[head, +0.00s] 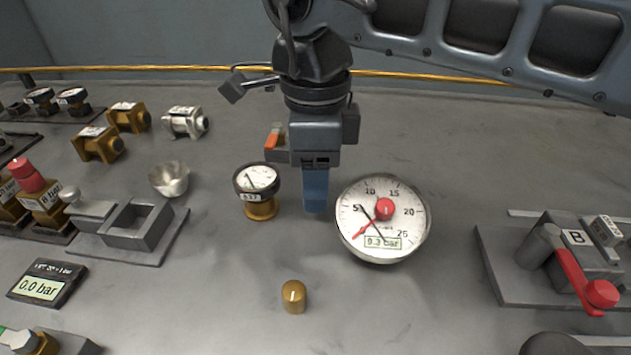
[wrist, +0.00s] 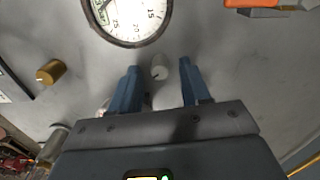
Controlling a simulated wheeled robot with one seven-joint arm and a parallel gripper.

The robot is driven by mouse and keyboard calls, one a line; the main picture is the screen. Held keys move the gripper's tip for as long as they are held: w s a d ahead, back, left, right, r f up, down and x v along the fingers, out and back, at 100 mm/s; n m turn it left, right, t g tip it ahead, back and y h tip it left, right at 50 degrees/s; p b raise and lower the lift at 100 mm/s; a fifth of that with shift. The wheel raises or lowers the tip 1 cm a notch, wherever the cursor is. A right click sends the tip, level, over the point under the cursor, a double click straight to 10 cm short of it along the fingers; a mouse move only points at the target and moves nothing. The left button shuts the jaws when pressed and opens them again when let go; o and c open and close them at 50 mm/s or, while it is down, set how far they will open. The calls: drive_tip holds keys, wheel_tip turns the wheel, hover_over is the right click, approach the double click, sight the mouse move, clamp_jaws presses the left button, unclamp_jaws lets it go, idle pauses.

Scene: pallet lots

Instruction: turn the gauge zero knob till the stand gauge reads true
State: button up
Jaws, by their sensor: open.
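My gripper (head: 316,200) points down, left of the gauge in the head view. Its blue fingers (wrist: 158,88) are apart and empty. A pale grey knob (wrist: 158,68) with a dark mark shows between them; I cannot make it out in the head view. A brass knob (head: 294,296) stands in front.
A small black-rimmed gauge (head: 257,182) on a brass base stands left of my gripper, with a metal cup (head: 169,180) further left. A red-handled valve block (head: 575,255) is at right. A display (head: 46,284) at front left reads 0.0 bar. The front middle is mostly bare.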

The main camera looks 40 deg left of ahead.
wheel_tip(320, 180, up, 6)
drive_tip(key=shift+r, duration=0.25)
idle(0.5)
